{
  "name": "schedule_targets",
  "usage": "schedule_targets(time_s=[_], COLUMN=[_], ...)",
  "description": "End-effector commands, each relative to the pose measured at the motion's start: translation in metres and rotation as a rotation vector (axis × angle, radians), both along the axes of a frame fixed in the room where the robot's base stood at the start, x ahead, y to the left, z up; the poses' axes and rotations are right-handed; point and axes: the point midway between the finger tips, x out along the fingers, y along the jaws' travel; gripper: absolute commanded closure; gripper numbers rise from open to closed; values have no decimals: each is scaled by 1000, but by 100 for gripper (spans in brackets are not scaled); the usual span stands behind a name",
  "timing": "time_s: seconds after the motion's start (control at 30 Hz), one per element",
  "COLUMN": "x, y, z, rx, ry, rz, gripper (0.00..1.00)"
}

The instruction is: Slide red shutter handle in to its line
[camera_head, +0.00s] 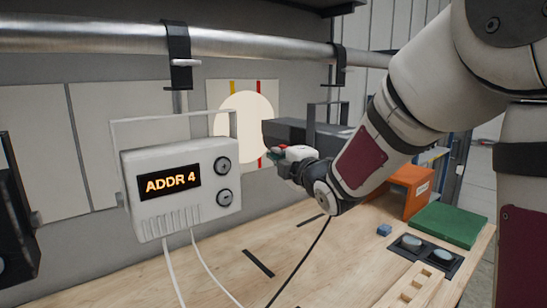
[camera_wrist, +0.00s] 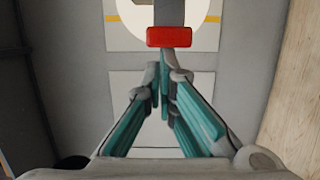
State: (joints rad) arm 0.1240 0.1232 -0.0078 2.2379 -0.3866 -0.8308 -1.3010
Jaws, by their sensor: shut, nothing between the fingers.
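The red shutter handle (camera_wrist: 169,37) is a small red block on the end of a grey bar in the wrist view. In the head view only a small bit of red (camera_head: 273,149) shows by my fingertips. My gripper (camera_wrist: 162,75) is shut and empty, its fingertips just below the handle in the wrist view; I cannot tell whether they touch. In the head view my gripper (camera_head: 276,154) is beside the dark lamp-like box (camera_head: 290,130). A wall panel (camera_head: 213,98) behind carries a yellow line (camera_head: 232,87), a red line (camera_head: 259,162) and a bright round spot (camera_head: 242,127).
The wooden bench (camera_head: 220,285) below holds a blue cube (camera_head: 384,230), a green pad (camera_head: 448,225) and an orange bin (camera_head: 408,190). A black cable hangs below my arm.

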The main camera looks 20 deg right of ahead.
Motion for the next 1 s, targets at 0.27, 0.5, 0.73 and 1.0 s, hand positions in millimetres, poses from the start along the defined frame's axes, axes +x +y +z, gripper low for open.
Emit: schedule_targets(time_s=[0.27, 0.5, 0.73, 1.0], x=[10, 9, -8, -62], y=[-25, -24, -27, -36], z=[-1, -1, 0, 0], rx=[0, 0, 0, -1], ry=[2, 2, 2, 0], rz=[-3, -3, -5, -6], gripper=[100, 100, 100, 100])
